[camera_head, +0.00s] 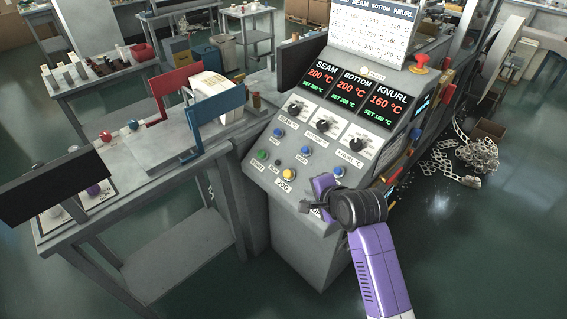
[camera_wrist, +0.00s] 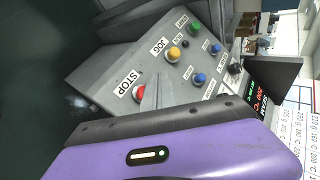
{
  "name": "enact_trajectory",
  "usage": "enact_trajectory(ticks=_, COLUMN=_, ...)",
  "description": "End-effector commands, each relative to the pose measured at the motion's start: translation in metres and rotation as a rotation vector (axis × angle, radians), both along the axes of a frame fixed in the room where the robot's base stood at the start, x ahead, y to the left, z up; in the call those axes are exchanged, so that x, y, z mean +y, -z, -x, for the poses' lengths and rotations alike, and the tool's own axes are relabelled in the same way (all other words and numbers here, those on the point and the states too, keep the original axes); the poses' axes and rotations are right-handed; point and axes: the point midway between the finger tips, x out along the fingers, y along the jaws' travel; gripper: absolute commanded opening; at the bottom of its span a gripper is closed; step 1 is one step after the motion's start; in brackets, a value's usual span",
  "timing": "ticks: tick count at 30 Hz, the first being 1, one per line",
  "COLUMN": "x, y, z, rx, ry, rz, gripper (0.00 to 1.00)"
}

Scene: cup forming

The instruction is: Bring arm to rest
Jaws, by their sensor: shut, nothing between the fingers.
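My gripper (camera_head: 309,206) is at the lower right of the grey control panel (camera_head: 262,170), at the end of my bent purple and black arm. In the wrist view its grey fingers (camera_wrist: 157,88) are together and empty. They show just beside the red STOP button (camera_wrist: 139,93); I cannot tell whether they touch it. In the head view my arm hides that button. The yellow JOG button (camera_head: 289,174) is in plain sight to the left of my gripper.
Three lit displays (camera_head: 354,90) read SEAM, BOTTOM and KNURL above black knobs. A red emergency knob (camera_head: 421,61) stands at the panel's top right. A bench (camera_head: 110,205) with red and blue frames stands to the left. Floor (camera_head: 460,240) at the right is open, with a chain heap (camera_head: 465,160) farther back.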

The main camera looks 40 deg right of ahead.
Motion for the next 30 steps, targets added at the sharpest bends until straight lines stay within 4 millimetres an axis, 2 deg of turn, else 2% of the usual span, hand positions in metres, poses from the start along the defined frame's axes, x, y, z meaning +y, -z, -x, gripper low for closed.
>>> enact_trajectory(ticks=8, x=0.0, y=0.0, z=0.0, rx=0.003, ry=-0.008, rz=0.009, gripper=0.0)
enact_trajectory(ticks=11, x=-0.003, y=-0.006, z=-0.004, rx=-0.008, ry=-0.041, rz=0.064, gripper=0.0)
enact_trajectory(ticks=14, x=-0.011, y=-0.025, z=-0.013, rx=-0.051, ry=-0.091, rz=0.188, gripper=0.0)
enact_trajectory(ticks=15, x=-0.017, y=-0.039, z=-0.017, rx=-0.078, ry=-0.107, rz=0.254, gripper=0.0)
enact_trajectory(ticks=17, x=-0.023, y=-0.054, z=-0.017, rx=-0.111, ry=-0.128, rz=0.354, gripper=0.0)
enact_trajectory(ticks=19, x=-0.021, y=-0.064, z=-0.012, rx=-0.138, ry=-0.155, rz=0.46, gripper=0.0)
enact_trajectory(ticks=23, x=-0.002, y=-0.074, z=0.002, rx=-0.171, ry=-0.206, rz=0.648, gripper=0.0)
enact_trajectory(ticks=26, x=0.019, y=-0.076, z=0.019, rx=-0.179, ry=-0.246, rz=0.777, gripper=0.0)
enact_trajectory(ticks=30, x=0.056, y=-0.074, z=0.053, rx=-0.178, ry=-0.311, rz=0.959, gripper=0.0)
